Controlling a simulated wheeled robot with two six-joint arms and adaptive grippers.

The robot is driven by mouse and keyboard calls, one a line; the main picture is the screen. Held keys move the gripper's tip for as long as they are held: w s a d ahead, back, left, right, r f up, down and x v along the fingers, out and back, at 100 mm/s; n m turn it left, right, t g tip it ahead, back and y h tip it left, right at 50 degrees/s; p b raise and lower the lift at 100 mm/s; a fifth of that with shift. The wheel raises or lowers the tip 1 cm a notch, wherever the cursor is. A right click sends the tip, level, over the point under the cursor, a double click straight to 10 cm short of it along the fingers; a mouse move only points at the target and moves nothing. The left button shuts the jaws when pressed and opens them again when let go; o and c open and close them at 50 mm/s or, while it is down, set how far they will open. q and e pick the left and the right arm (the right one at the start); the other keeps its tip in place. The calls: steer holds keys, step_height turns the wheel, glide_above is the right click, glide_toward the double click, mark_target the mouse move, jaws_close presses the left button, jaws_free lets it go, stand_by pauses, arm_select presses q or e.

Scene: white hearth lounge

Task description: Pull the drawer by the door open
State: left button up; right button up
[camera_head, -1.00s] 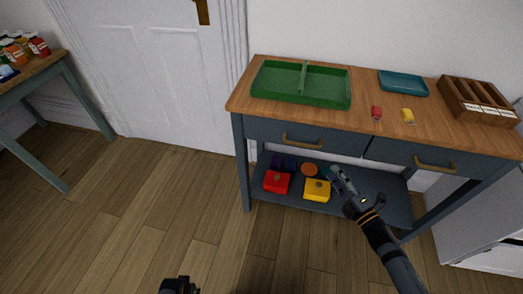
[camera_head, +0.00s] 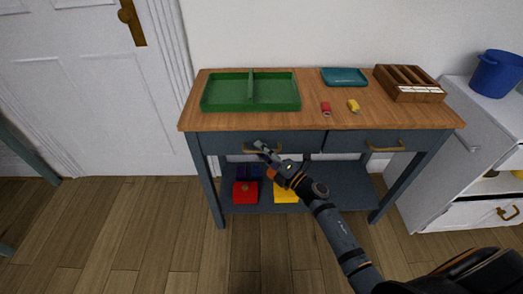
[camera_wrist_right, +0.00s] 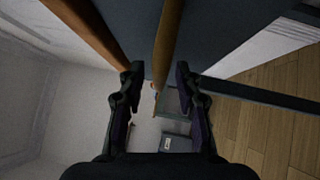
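The drawer by the door is the left drawer (camera_head: 225,142) of the blue-grey console table, and it looks shut. Its brass handle (camera_head: 248,151) is partly covered by my right gripper (camera_head: 260,147), which is at the handle's right part. In the right wrist view the handle (camera_wrist_right: 167,45) runs between the two spread fingers of my right gripper (camera_wrist_right: 158,75), with gaps showing beside it. Contact cannot be told. My left gripper is out of view.
The white door (camera_head: 90,90) stands left of the table. On the wooden top are a green divided tray (camera_head: 250,104), a teal tray (camera_head: 344,77), a wooden rack (camera_head: 408,84) and small red and yellow items. The right drawer (camera_head: 400,139) is shut. Floor in front is clear.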

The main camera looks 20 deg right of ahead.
steer(key=shift+w, duration=0.1)
jaws_close()
stand_by(0.5)
